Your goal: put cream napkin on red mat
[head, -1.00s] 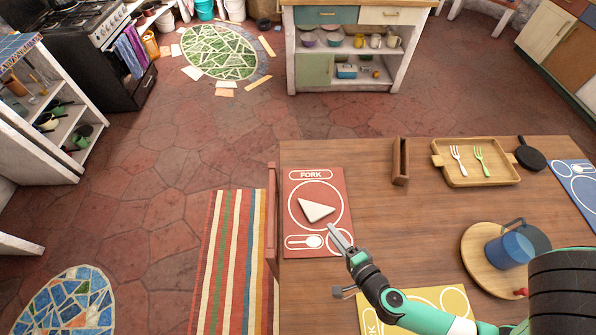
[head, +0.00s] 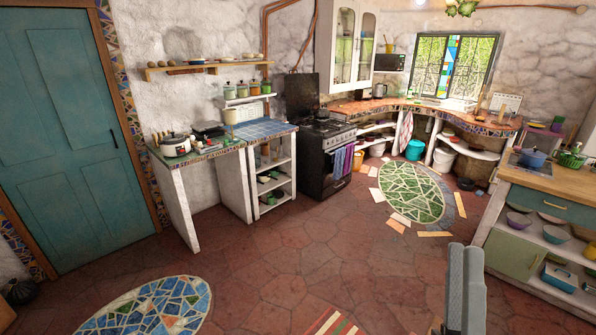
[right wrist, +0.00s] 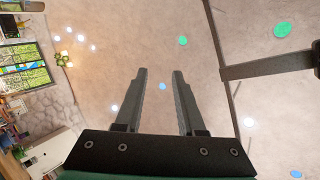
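Neither the cream napkin nor the red mat is in the current head view or the right wrist view. The head view a second ago showed the cream napkin lying folded on the red mat. My right gripper (head: 466,256) points upward at the lower right of the head view. In the right wrist view its two fingers (right wrist: 160,82) stand apart with nothing between them, against the ceiling. My left gripper is not in view.
The head view shows the room: a tiled counter (head: 215,143) with shelves, a black stove (head: 328,160), a green mosaic rug (head: 415,192) and a blue mosaic rug (head: 150,312). A cabinet (head: 512,249) with bowls stands at right. The floor between is open.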

